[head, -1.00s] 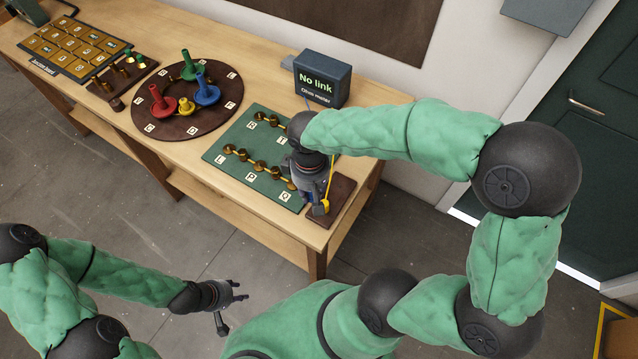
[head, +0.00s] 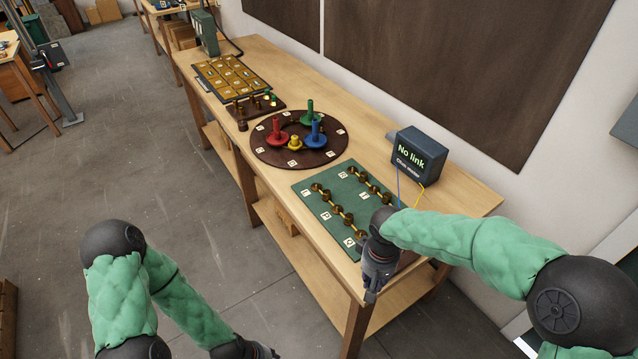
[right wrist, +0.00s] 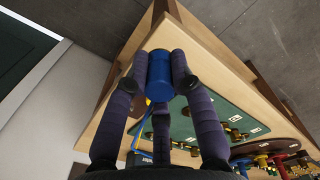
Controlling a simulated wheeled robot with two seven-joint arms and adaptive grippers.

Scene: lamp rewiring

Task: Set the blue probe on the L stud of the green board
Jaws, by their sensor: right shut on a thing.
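My right gripper (head: 372,285) hangs at the table's front right, beside the near right corner of the green board (head: 313,203). In the right wrist view its fingers (right wrist: 160,72) are shut on the blue probe (right wrist: 159,85), a short blue cylinder. The head view hides the probe behind the hand. The green board carries several brass studs and white letter tags. The L tag (head: 305,191) is at its left end, with a stud (head: 316,187) beside it. My left gripper (head: 262,350) is cut off by the bottom edge, away from the table.
The meter box (head: 421,150) reads "No link"; a blue and a yellow wire hang from it. A brown round board (head: 262,150) with red, blue, green and yellow pegs stands left of the green board. A gold-tiled board (head: 232,78) lies farther back.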

